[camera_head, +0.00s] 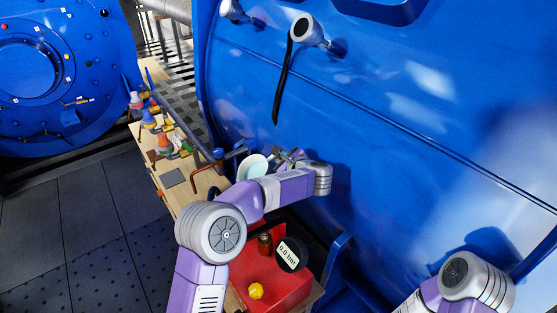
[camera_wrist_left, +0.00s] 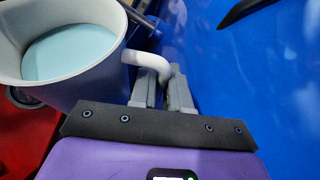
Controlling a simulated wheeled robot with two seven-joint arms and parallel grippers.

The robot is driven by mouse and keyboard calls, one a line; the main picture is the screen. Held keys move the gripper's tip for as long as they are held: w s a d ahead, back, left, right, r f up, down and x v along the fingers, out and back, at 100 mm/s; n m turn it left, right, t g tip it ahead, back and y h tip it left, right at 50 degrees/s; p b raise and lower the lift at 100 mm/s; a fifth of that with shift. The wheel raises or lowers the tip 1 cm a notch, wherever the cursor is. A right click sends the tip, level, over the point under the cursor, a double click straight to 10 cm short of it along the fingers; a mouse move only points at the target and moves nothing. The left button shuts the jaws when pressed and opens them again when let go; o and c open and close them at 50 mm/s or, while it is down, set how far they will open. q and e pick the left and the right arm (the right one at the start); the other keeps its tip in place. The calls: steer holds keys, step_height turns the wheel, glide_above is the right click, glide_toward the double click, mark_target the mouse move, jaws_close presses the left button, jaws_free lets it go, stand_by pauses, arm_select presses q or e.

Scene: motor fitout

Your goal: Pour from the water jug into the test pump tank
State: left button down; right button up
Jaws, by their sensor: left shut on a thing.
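The water jug (camera_head: 253,167) is pale, and part of it is hidden behind my left arm in the head view. In the left wrist view the jug (camera_wrist_left: 95,80) is a light grey vessel with pale blue liquid in it. My left gripper (camera_head: 288,158) is shut on the jug's handle; its fingers (camera_wrist_left: 162,88) show on the handle in the wrist view. The red test pump tank (camera_head: 285,290) stands nearer, with a black gauge (camera_head: 291,254) reading 0.0 bar. My right gripper is out of view; only its arm shows at lower right.
A wooden bench (camera_head: 205,182) runs along the blue motor housing (camera_head: 400,120), holding several coloured bottles and tools. A black strap (camera_head: 284,85) hangs from the housing. Open floor lies left.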

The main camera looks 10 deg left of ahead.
arm_select(q)
steer(key=shift+r, duration=0.15)
steer(key=shift+r+b, duration=0.3)
steer(key=shift+b, duration=0.45)
steer(key=shift+r+n+t+b, duration=0.1)
steer(key=shift+n+t+b, duration=0.2)
steer(key=shift+b, duration=0.15)
steer(key=shift+r, duration=0.25)
steer(key=shift+h+b, duration=0.3)
steer(key=shift+b, duration=0.05)
steer(key=shift+s+r+b, duration=0.1)
steer(key=shift+r+b, duration=0.05)
steer(key=shift+b, duration=0.4)
steer(key=shift+r+n, duration=0.15)
steer(key=shift+n, duration=0.15)
